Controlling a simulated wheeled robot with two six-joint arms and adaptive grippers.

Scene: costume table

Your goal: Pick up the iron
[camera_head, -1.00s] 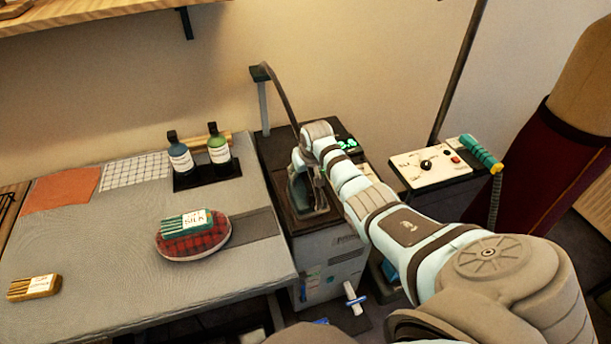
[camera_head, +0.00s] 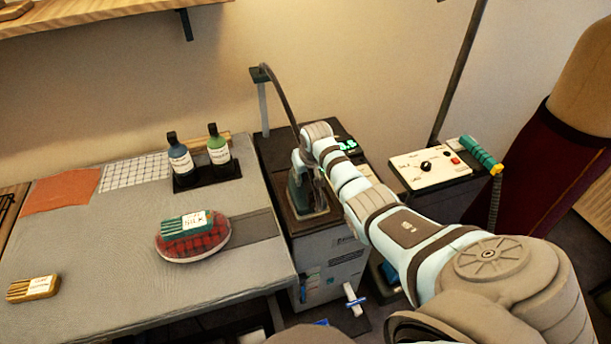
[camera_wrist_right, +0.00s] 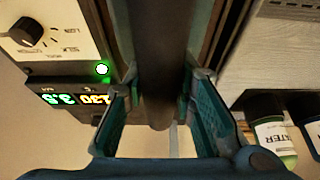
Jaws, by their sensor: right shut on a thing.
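The iron (camera_head: 300,198) sits upright on top of the dark steam station (camera_head: 282,155) beside the table, partly hidden by my right gripper. A hose runs up from it to a stand at the back. My right gripper (camera_head: 315,178) reaches down over it from the right. In the right wrist view, a dark rounded bar, the iron's handle (camera_wrist_right: 165,65), lies between the two teal fingers of the gripper (camera_wrist_right: 160,108), which is shut on it. The iron's sole is hidden. My left gripper is not in view.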

